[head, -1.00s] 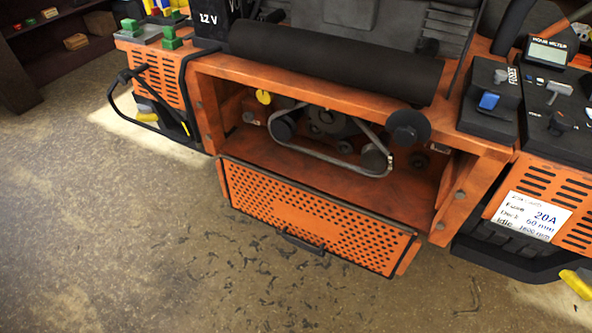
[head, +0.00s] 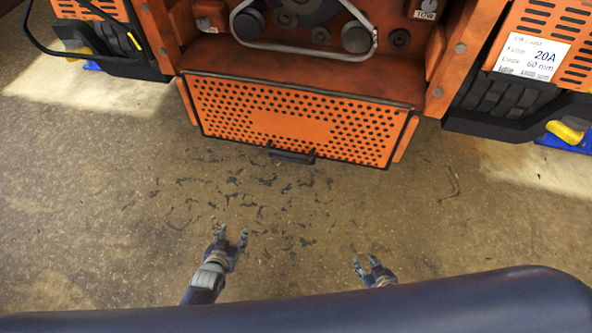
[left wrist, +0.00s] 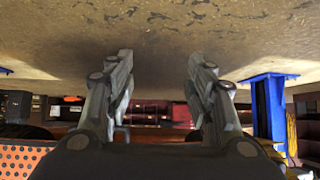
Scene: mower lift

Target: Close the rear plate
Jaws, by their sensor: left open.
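The rear plate (head: 297,118) is an orange perforated panel with a dark rim and a black handle (head: 291,156) on its lower edge. In the head view it hangs down, open, below the orange machine's rear bay. Part of it also shows at the lower left of the left wrist view (left wrist: 20,160). My left gripper (head: 231,238) is open and empty, below and left of the handle, apart from the plate. Its two fingers stand apart in the left wrist view (left wrist: 163,95). My right gripper (head: 369,264) is below and right of the plate; its fingers look spread and empty.
The open bay holds a belt (head: 300,50) over pulleys. A blue post (left wrist: 270,105) shows in the left wrist view.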

